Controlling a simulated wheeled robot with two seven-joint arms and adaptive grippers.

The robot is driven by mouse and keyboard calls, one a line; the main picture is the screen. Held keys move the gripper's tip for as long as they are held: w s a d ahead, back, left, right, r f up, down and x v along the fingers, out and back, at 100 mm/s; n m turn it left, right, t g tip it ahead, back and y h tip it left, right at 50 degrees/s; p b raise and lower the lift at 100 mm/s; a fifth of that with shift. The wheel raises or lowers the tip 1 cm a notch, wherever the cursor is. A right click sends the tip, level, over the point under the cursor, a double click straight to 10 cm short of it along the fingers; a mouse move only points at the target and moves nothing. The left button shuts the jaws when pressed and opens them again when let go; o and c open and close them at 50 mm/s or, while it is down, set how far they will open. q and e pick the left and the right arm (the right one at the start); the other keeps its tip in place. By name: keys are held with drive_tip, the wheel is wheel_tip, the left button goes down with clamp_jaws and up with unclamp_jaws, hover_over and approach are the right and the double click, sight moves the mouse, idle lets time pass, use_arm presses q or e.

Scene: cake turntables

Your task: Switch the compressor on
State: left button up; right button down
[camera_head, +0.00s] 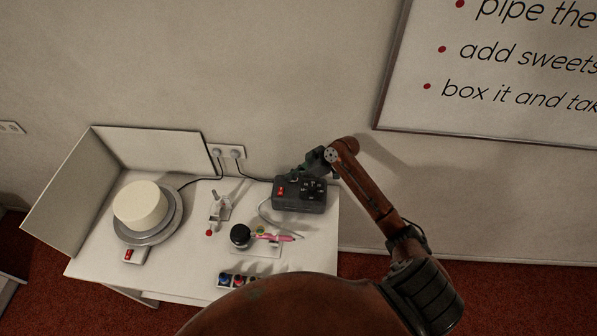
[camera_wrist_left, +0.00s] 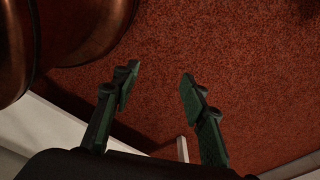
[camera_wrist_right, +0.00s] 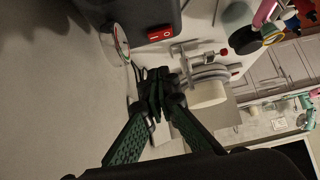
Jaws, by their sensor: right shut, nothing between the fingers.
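The compressor (camera_head: 299,205) is a dark grey box at the right back of the white table. Its red rocker switch (camera_head: 281,191) is at the left of its top; I cannot tell which side is pressed. In the right wrist view the compressor (camera_wrist_right: 140,14) is at the top, with the red switch (camera_wrist_right: 159,33) and a round gauge (camera_wrist_right: 121,43) at its edge. My right gripper (camera_wrist_right: 156,82) is shut and empty, apart from the switch in that view. In the head view it is behind the compressor. My left gripper (camera_wrist_left: 160,80) is open and empty above red carpet.
A white cake (camera_head: 140,205) stands on a turntable (camera_head: 150,236) at the left; a second red switch (camera_head: 128,254) is in front. A small stand (camera_head: 219,206), a dark jar (camera_head: 240,236), a pink airbrush (camera_head: 275,237) and colour pots (camera_head: 240,281) are also on the table. Wall panels stand behind.

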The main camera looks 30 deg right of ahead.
sight(279, 188)
drive_tip(key=x, duration=0.4)
drive_tip(key=shift+w, duration=0.15)
wheel_tip(279, 188, down, 2)
drive_tip(key=shift+f+p, duration=0.2)
drive_tip(key=shift+p, duration=0.3)
drive_tip(key=shift+f, duration=0.6)
drive_tip(key=shift+d+f, duration=0.1)
drive_tip(key=shift+f, duration=0.4)
use_arm(q)
drive_tip(key=shift+s+a+r+p, duration=0.1)
drive_tip(key=shift+s+r+p, duration=0.55)
drive_tip(key=shift+s+r, duration=0.55)
use_arm(e)
drive_tip(key=shift+s+a+r, duration=0.3)
drive_tip(key=shift+s+a, duration=0.15)
drive_tip(key=shift+s, duration=0.25)
drive_tip(key=shift+w+r, duration=0.1)
